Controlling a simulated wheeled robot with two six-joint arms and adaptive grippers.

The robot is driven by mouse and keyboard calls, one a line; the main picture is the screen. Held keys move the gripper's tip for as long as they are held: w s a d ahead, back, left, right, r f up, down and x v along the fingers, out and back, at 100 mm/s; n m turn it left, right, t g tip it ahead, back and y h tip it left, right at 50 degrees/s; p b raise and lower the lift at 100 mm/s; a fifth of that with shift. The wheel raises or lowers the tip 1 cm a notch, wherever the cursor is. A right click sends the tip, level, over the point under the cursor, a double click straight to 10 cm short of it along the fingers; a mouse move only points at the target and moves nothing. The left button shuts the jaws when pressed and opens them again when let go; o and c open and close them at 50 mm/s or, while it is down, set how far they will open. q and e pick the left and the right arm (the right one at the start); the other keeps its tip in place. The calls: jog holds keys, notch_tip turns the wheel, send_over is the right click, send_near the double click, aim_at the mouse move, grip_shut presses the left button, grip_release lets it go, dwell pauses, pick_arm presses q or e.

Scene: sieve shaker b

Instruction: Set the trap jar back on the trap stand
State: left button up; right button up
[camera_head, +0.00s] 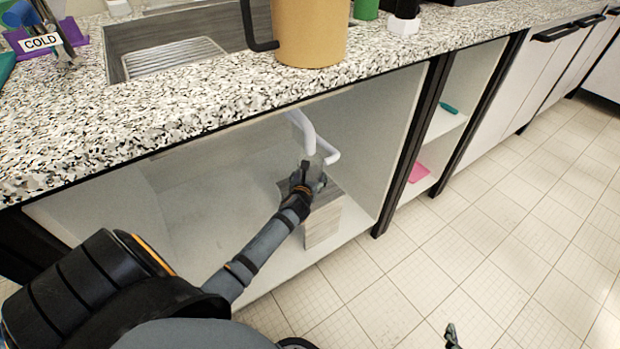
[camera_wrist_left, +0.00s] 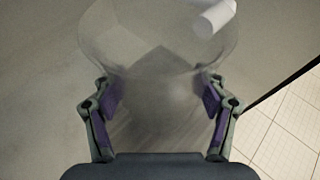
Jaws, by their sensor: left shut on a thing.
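The trap jar (camera_wrist_left: 160,62) is clear and see-through. In the left wrist view its round wall lies between the purple-padded fingers of my left gripper (camera_wrist_left: 160,103), which is shut on it. In the head view my left gripper (camera_head: 309,179) is inside the open cabinet, at the trap stand, and mostly hides the jar. The trap stand (camera_head: 324,222) is a grey wood-grained block on the cabinet floor. I cannot tell whether the jar touches it. A dark tip, probably of my right gripper (camera_head: 452,336), shows at the bottom edge; its fingers are not clear.
A white drain pipe (camera_head: 304,130) hangs just above the gripper; its end (camera_wrist_left: 215,17) shows over the jar. The speckled counter (camera_head: 200,110) overhangs the cabinet, and a dark post (camera_head: 408,145) stands to the right. The cabinet floor (camera_head: 262,285) is clear left of the stand.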

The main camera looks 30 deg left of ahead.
jog(key=shift+w+r, duration=0.15)
jog(key=shift+r, duration=0.05)
pick_arm(q)
jog(key=shift+f, duration=0.1)
jog(key=o, duration=1.4)
pick_arm(e)
jog(key=shift+w+r, duration=0.1)
